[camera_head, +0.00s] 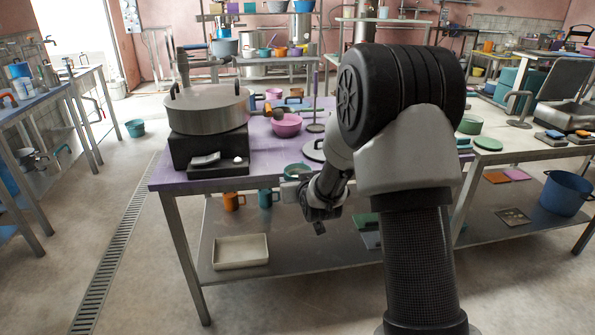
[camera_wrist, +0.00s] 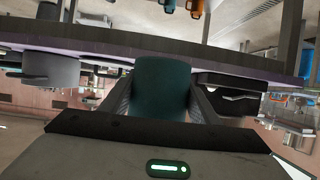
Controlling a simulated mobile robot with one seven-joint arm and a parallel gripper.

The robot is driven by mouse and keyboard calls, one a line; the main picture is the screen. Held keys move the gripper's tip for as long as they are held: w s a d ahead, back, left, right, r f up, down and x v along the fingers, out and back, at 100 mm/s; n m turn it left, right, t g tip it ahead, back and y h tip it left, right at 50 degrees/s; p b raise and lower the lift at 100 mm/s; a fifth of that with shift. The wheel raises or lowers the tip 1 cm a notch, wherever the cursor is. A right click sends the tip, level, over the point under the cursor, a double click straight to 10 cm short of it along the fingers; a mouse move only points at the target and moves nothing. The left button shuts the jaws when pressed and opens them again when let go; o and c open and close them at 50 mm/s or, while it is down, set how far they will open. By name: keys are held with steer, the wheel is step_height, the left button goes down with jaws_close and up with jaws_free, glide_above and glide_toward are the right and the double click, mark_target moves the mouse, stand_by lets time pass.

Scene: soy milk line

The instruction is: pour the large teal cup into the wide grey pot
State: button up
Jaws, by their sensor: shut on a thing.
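My gripper (camera_head: 297,178) is just in front of the purple table's front edge, partly hidden behind my arm. It is shut on the large teal cup (camera_head: 297,170), whose rim shows at about tabletop height. In the wrist view, the dark teal cup (camera_wrist: 162,85) sits between the two fingers (camera_wrist: 160,103). Its contents are not visible. The wide grey pot (camera_head: 208,112) stands on a black burner (camera_head: 207,150) at the table's left end, to the left of and behind my gripper. The cup is apart from the pot.
A pink bowl (camera_head: 286,126) and a grey round lid-like thing (camera_head: 313,151) are on the purple table (camera_head: 165,176). Orange (camera_head: 233,202) and teal (camera_head: 266,199) mugs and a white tray (camera_head: 240,251) are below. The floor at left is open.

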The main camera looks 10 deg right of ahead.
step_height(320, 180, up, 12)
steer(key=p, duration=0.6)
stand_by(0.5)
